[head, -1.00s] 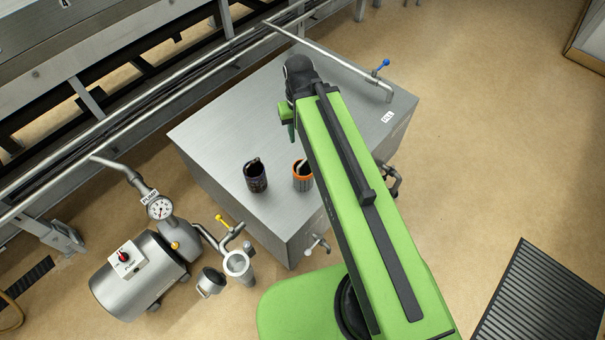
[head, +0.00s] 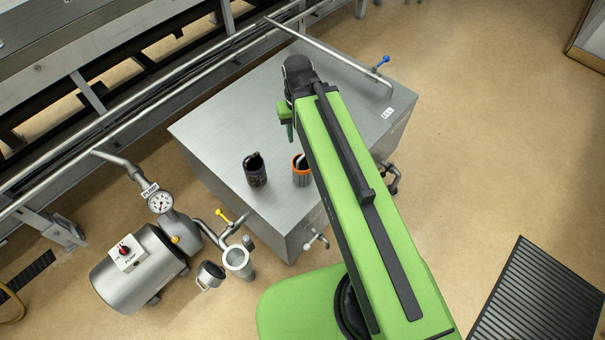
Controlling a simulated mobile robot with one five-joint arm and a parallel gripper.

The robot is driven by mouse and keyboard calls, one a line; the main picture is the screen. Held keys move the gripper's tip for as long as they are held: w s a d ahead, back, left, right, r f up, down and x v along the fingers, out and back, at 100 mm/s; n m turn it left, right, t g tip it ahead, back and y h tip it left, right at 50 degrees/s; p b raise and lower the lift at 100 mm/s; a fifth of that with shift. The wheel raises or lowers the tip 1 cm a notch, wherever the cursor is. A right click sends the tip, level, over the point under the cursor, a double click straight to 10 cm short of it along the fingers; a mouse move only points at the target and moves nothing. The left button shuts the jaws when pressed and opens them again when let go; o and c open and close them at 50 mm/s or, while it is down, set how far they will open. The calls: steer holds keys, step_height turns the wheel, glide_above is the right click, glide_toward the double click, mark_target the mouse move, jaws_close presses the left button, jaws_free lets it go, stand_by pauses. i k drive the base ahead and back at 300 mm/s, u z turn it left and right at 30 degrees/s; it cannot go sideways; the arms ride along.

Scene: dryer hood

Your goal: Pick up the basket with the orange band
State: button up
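The basket with the orange band (head: 300,178) stands upright on the grey metal tank top (head: 225,130), near its front edge. It is small, with an orange rim and a dark opening, and my green arm covers part of its right side. A similar dark basket (head: 255,177) stands apart from it to the left. My gripper (head: 288,128) is over the tank top, farther back than both baskets. Only a green piece and one dark tip of it show beside the arm. The rest is hidden, so its opening cannot be seen.
A pipe with a blue valve (head: 381,63) runs along the tank's far side. A pump (head: 140,268) with a gauge, a yellow-handled valve (head: 222,216) and a small metal pot (head: 209,275) stand at the lower left. A black floor grate (head: 535,295) lies at right.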

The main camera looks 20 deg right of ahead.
mark_target(301, 176)
steer(key=u, duration=0.05)
steer(key=k, duration=0.45)
steer(key=z, duration=1.6)
steer(key=k, duration=1.65)
steer(key=u, duration=1.95)
steer(key=i, duration=1.65)
steer(key=u, duration=0.05)
